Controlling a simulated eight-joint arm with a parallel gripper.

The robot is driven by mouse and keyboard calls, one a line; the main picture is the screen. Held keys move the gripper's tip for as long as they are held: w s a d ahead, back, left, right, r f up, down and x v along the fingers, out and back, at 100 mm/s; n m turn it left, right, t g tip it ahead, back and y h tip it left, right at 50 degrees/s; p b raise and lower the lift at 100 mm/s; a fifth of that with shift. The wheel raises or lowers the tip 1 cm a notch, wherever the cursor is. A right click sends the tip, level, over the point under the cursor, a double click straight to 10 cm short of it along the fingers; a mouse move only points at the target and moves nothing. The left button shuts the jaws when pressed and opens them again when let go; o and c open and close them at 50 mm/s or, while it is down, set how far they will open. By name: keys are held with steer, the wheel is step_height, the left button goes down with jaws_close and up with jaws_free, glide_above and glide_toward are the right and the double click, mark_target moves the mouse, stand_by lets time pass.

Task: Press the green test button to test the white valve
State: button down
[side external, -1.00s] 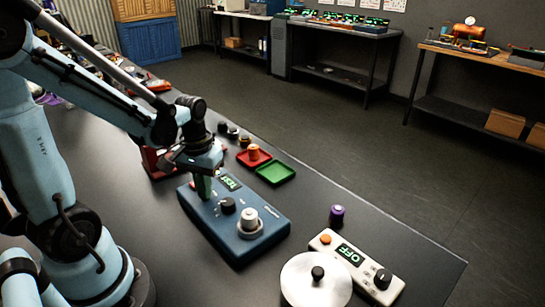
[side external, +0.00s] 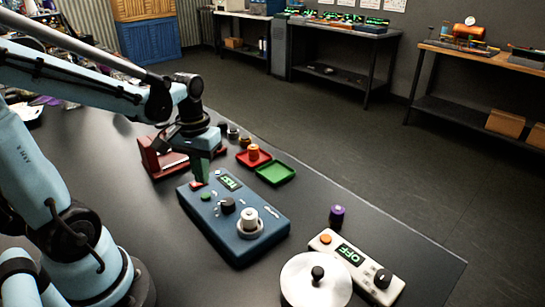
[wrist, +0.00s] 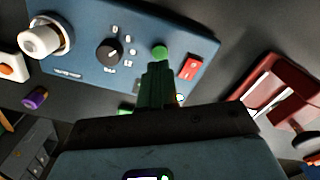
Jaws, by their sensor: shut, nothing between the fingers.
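The blue test box (side external: 230,230) stands on the dark table. The green test button (side external: 206,197) is on its left part and shows in the wrist view (wrist: 160,51). The white valve (side external: 249,216) sits upright in the box's round socket; it is at upper left in the wrist view (wrist: 40,40). The box's display (side external: 230,182) is lit with green characters, too small to read surely. My gripper (side external: 201,181) is shut and empty, its green fingers above the box's far left end, close to but apart from the button. In the wrist view the fingertips (wrist: 158,68) appear just below the button.
A red switch (wrist: 190,68) and a black knob (wrist: 108,52) flank the button. A red stand (side external: 160,158) is behind my gripper. A red tray (side external: 243,159) with an orange part and an empty green tray (side external: 275,175) lie beyond the box. A white controller (side external: 325,239) reads OFF.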

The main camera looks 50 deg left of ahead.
mark_target(205, 195)
steer(key=shift+r, duration=0.15)
steer(key=shift+r, duration=2.9)
steer(key=w+d+f+m+t, duration=0.1)
steer(key=w+d+m+t, duration=0.1)
steer(key=d+m+t, duration=0.4)
steer(key=d+t, duration=0.1)
steer(key=d, duration=0.3)
steer(key=shift+w+d, duration=0.15)
steer(key=shift+w, duration=0.1)
steer(key=c, duration=1.8)
jaws_free()
steer(key=shift+c, duration=0.2)
